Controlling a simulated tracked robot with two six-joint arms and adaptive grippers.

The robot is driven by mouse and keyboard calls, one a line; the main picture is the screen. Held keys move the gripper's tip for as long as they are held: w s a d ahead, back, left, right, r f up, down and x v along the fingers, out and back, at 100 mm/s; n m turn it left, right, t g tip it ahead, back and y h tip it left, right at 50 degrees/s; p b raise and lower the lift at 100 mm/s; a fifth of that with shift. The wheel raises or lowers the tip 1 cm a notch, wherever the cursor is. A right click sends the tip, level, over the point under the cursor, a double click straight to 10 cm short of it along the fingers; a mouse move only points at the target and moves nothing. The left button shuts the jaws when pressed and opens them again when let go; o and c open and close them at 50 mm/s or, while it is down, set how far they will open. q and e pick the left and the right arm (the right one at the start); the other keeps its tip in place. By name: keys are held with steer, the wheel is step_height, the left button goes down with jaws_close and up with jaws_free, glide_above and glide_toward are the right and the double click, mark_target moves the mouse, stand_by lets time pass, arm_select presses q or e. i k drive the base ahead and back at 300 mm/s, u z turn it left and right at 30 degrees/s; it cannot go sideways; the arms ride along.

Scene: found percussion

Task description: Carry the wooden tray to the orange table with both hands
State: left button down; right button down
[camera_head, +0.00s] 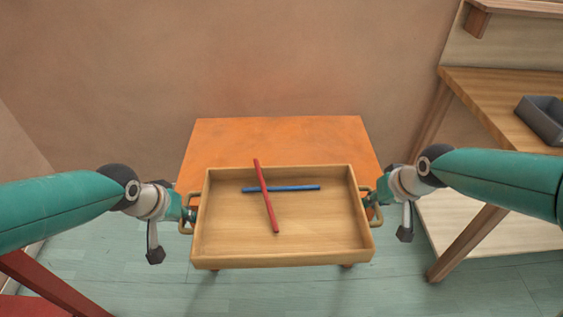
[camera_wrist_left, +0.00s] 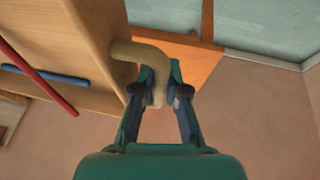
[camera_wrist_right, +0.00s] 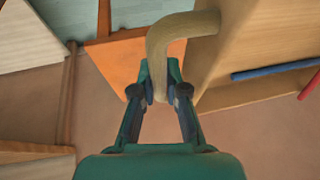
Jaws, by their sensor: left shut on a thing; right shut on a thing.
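The wooden tray (camera_head: 230,250) is in the middle of the head view, seemingly level, in front of and partly over the orange table (camera_head: 280,137). A red stick (camera_head: 266,200) lies crossed over a blue stick (camera_head: 300,188) in it. The red stick's far end reaches over the tray's back wall. My left gripper (camera_head: 189,215) is shut on the tray's left handle, which shows in the left wrist view (camera_wrist_left: 150,58). My right gripper (camera_head: 371,200) is shut on the right handle, which shows in the right wrist view (camera_wrist_right: 165,40). The tray hides the table's front part.
A wooden workbench (camera_head: 490,95) with a grey bin (camera_head: 543,118) stands at the right. A red piece of furniture (camera_head: 45,285) is at the lower left. A bare wall (camera_head: 240,60) rises behind the orange table. The table's visible back part is clear.

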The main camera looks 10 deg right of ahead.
mark_target(280, 153)
steer(key=z, duration=0.35)
steer(key=i, duration=1.6)
steer(key=u, duration=0.3)
